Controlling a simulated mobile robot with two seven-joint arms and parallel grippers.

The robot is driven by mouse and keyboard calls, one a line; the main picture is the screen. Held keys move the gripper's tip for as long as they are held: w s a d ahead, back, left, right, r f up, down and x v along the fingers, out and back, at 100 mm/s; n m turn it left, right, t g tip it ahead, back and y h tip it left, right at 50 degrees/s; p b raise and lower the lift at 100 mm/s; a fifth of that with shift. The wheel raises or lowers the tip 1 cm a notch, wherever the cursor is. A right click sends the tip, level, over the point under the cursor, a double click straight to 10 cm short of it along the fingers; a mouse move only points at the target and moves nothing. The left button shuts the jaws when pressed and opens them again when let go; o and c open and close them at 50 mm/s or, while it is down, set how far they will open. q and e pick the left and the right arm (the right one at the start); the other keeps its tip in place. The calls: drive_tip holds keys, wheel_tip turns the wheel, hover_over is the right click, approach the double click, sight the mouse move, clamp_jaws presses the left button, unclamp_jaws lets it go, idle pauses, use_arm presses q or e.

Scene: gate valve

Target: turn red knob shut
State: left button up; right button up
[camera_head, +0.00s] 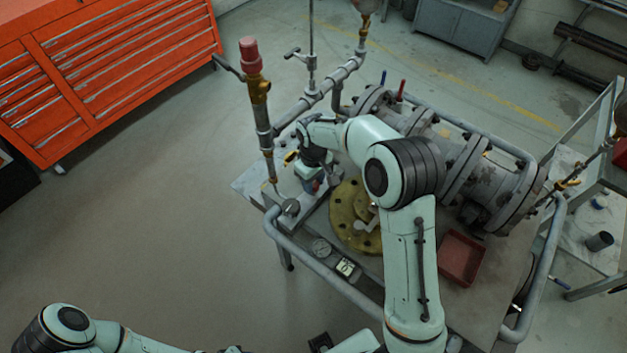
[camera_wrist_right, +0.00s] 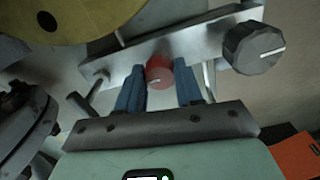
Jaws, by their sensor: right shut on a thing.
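The red knob (camera_wrist_right: 160,70) sits on a grey metal bracket in the wrist view, with a short white mark on its face. My right gripper (camera_wrist_right: 160,88) is shut on it, one blue finger on each side. In the head view my right gripper (camera_head: 312,184) points down at the left part of the workbench, and the knob is mostly hidden by the fingers there. My left arm shows at the bottom left of the head view, but its gripper cannot be made out.
A grey knob (camera_wrist_right: 254,48) with a white line is on the same bracket. A yellow flange (camera_head: 347,238) lies beside my right arm. A red tray (camera_head: 461,258) is on the bench. An upright pipe with a red top (camera_head: 250,56) stands left of my right gripper.

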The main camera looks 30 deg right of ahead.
drive_tip(key=shift+r, duration=0.1)
idle(0.3)
drive_tip(key=o, duration=1)
drive_tip(key=shift+o, duration=0.2)
use_arm(q)
drive_tip(key=shift+w+r+p, duration=0.6)
drive_tip(key=shift+r, duration=0.2)
use_arm(e)
wheel_tip(320, 180, up, 13)
drive_tip(key=shift+r, duration=0.15)
